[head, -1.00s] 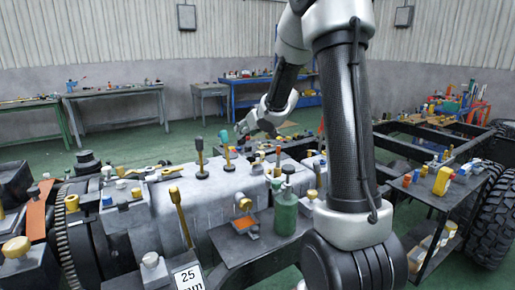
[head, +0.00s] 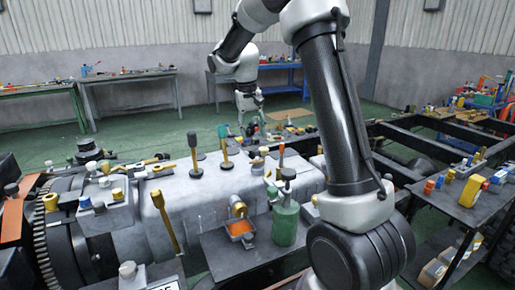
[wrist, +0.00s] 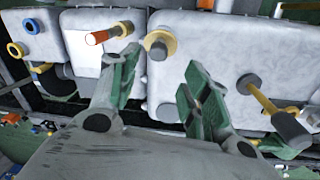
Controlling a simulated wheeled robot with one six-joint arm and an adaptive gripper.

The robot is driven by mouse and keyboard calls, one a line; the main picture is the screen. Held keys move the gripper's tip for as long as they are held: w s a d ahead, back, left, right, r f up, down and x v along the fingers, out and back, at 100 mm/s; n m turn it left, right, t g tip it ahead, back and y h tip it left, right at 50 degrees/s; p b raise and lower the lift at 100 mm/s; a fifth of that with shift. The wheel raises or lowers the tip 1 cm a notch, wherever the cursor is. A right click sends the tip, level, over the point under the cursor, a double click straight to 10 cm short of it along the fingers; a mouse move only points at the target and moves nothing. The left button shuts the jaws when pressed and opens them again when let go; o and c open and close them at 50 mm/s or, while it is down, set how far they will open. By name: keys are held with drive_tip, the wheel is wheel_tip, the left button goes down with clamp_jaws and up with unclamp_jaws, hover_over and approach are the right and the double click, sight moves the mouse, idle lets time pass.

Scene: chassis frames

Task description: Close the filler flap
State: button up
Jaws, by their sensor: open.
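No part is plainly recognisable as the filler flap. A small grey open-topped box with an orange inside (head: 240,229) sits on the dark side shelf, left of a green bottle. A yellow round piece (head: 237,209) stands at its back edge; I cannot tell whether this is the flap. My gripper (head: 247,121) is in the air beyond the grey engine block (head: 185,200), pointing down. In the wrist view my gripper (wrist: 160,88) has its green fingers apart with nothing between them. A yellow-ringed knob (wrist: 158,44) shows past the fingertips.
The green bottle (head: 285,222) stands close right of the box. Several upright black-and-yellow tools (head: 194,160) rise from the block. A side shelf with yellow boxes (head: 472,190) is at the right. Benches line the back wall.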

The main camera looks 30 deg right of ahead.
sight(256, 156)
drive_tip(key=f, duration=0.5)
drive_tip(key=d+f, duration=0.1)
drive_tip(key=f, duration=0.1)
drive_tip(key=shift+s+f, duration=0.2)
drive_tip(key=shift+f, duration=0.15)
clamp_jaws()
